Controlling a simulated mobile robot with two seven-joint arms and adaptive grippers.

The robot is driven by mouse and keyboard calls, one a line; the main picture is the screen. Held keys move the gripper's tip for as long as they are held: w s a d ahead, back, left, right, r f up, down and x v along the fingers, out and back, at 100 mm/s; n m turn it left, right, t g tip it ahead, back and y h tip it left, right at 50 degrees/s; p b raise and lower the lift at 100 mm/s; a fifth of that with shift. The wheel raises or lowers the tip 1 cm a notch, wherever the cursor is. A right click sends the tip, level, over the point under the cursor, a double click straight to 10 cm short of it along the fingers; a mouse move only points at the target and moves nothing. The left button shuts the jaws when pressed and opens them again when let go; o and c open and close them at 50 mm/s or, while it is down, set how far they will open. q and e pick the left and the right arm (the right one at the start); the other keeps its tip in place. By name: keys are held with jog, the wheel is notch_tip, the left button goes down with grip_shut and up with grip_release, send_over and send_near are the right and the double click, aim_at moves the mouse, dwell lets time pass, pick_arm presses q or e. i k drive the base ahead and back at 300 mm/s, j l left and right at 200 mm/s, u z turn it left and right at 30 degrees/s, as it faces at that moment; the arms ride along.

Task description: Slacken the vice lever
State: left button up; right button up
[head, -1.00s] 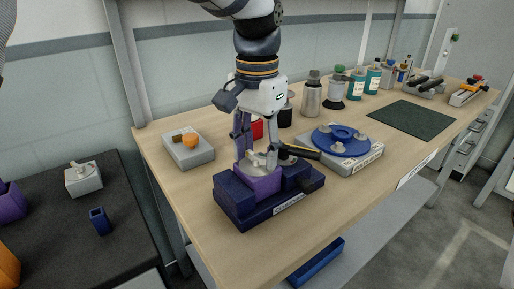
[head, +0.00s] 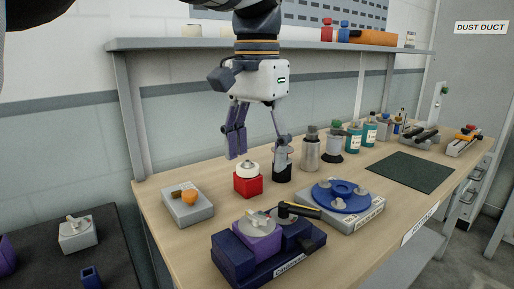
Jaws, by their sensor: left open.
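The vice (head: 233,257) is a dark blue block near the front edge of the wooden bench, with a purple part (head: 258,246) in its middle that has a grey round top. The vice lever (head: 298,210), black with a yellow stripe, sticks out to the right from a round pivot on top of the vice. My left gripper (head: 259,150) is open and empty, pointing down above and behind the vice, clear of the lever. My right gripper does not show.
A red block with a white round top (head: 248,181) stands behind the vice. A blue disc fixture (head: 341,196) sits close right of the lever. A grey box with an orange knob (head: 187,204) is at left. Bottles (head: 353,138) and a dark green mat (head: 411,171) lie farther right.

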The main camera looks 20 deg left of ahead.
aim_at(284, 208)
jog(key=k, duration=1)
